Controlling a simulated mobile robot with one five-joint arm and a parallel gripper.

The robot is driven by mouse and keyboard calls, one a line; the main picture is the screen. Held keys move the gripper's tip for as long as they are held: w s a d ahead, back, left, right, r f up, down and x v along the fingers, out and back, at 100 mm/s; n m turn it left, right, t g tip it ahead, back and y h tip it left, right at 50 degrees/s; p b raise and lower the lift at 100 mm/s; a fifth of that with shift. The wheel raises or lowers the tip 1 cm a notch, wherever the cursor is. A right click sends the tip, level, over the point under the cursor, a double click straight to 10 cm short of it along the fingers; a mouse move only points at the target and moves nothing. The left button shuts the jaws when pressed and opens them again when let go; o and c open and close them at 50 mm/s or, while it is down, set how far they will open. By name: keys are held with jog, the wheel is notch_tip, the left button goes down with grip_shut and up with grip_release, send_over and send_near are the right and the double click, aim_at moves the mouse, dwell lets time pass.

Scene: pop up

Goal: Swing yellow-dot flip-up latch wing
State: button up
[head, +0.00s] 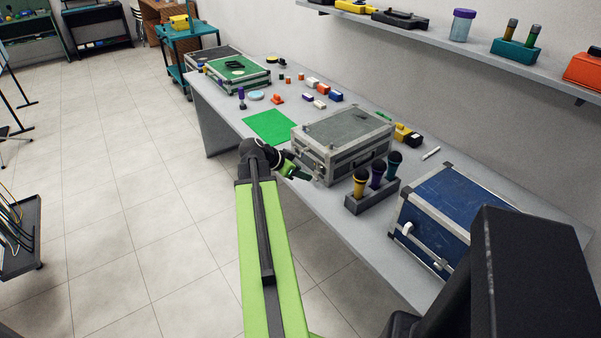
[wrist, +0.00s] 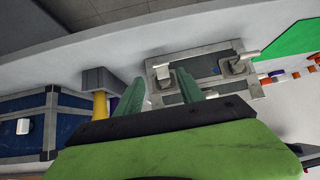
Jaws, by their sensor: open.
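A grey hard case (head: 335,147) with metal edges stands on the bench, its front facing my arm. In the wrist view the case front (wrist: 206,70) shows two pale latch fittings, one at the left (wrist: 162,73) and one at the right (wrist: 236,66). I cannot make out a yellow dot on either. My gripper (head: 302,174) is in front of the case. In the wrist view its two green fingers (wrist: 158,78) are spread apart with nothing between them. The fingers overlap the left part of the case front; I cannot tell whether they touch it.
A grey holder (head: 372,198) with three microphones stands right of the grey case. A blue case (head: 440,205) stands farther right. A green mat (head: 270,126) lies to the left, with several small blocks behind it. The floor (head: 150,200) left of the bench is clear.

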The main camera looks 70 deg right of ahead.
aim_at(314, 178)
jog(key=shift+s+d+f+b, duration=0.15)
jog(key=shift+d+f+b, duration=0.2)
jog(key=shift+f+b, duration=0.15)
jog(key=b+x, duration=0.5)
jog(key=x, duration=0.2)
jog(key=shift+f, duration=0.2)
jog(key=shift+a+r+p, duration=0.1)
jog(key=shift+r+p, duration=0.25)
jog(key=shift+r, duration=0.05)
jog(key=shift+c, duration=1.3)
jog(key=c, duration=0.6)
jog(key=shift+w+a+r, duration=0.25)
jog(key=shift+a, duration=0.15)
jog(key=shift+c, duration=0.3)
jog(key=shift+o, duration=0.2)
jog(key=shift+w+a+r+p, duration=0.25)
jog(key=shift+a+p, duration=0.1)
jog(key=shift+p, duration=0.15)
jog(key=shift+r, duration=0.1)
jog(key=shift+c, duration=0.2)
jog(key=shift+w+a+r+p, duration=0.15)
jog(key=shift+a+r+p, duration=0.15)
jog(key=shift+p, duration=0.05)
grip_shut()
